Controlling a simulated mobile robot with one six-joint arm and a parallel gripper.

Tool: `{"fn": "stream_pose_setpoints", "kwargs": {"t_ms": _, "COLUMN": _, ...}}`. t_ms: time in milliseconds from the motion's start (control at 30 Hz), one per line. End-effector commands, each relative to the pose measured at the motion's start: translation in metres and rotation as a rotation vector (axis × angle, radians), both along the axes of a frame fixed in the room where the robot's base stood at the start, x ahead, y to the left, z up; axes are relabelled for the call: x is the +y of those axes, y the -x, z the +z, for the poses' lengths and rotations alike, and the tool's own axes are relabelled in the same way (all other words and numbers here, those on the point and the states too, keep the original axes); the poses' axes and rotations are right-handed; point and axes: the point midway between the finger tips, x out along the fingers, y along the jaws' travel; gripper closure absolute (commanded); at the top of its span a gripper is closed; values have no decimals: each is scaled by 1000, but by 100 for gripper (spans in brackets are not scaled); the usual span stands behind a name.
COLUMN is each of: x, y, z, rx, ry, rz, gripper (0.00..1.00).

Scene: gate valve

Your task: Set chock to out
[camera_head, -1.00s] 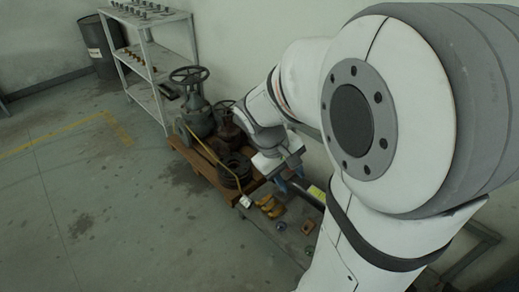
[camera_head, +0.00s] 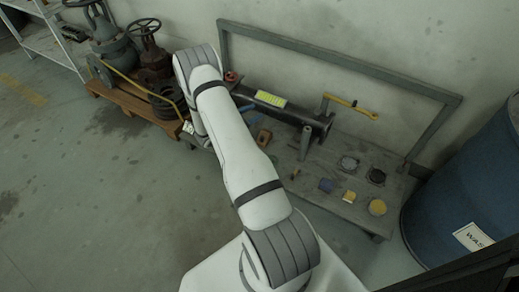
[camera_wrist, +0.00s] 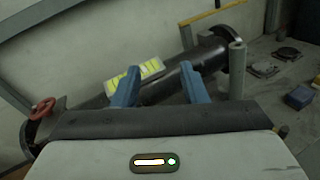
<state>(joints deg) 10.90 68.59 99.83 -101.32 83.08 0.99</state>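I cannot tell for certain which thing is the chock. A small brown block (camera_head: 264,137) lies on the low grey bench, just right of my arm in the head view. A dark pipe with flanged ends (camera_head: 312,122) lies along the bench and carries a yellow-green label (camera_head: 271,98). The label also shows in the wrist view (camera_wrist: 134,76). My gripper (camera_wrist: 160,68) has two blue fingers standing well apart, with nothing held between them. The fingers appear in front of the pipe and label.
A wooden cart (camera_head: 108,92) at left bears valves with handwheels. The bench (camera_head: 335,208) holds several small items, and a grey frame (camera_head: 340,60) stands behind it. A yellow-handled tool (camera_head: 350,106) sits above the pipe. A blue drum (camera_head: 470,190) stands right. Floor at left is clear.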

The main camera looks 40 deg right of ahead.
Motion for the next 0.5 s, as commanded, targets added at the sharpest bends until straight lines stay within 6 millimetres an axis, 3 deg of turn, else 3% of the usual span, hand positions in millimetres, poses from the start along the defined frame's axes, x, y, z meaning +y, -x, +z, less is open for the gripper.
{"fn": "stream_pose_setpoints", "kwargs": {"t_ms": 33, "x": -2, "y": 0, "z": -53, "rx": 42, "ry": 22, "rz": 47, "gripper": 61}}
{"fn": "stream_pose_setpoints", "kwargs": {"t_ms": 200, "x": -1, "y": -4, "z": -157, "rx": 132, "ry": 84, "rz": 216, "gripper": 61}}
{"fn": "stream_pose_setpoints", "kwargs": {"t_ms": 333, "x": 4, "y": -1, "z": -211, "rx": 173, "ry": 109, "rz": 308, "gripper": 61}}
{"fn": "stream_pose_setpoints", "kwargs": {"t_ms": 500, "x": 7, "y": 1, "z": -241, "rx": 193, "ry": 122, "rz": 368, "gripper": 61}}
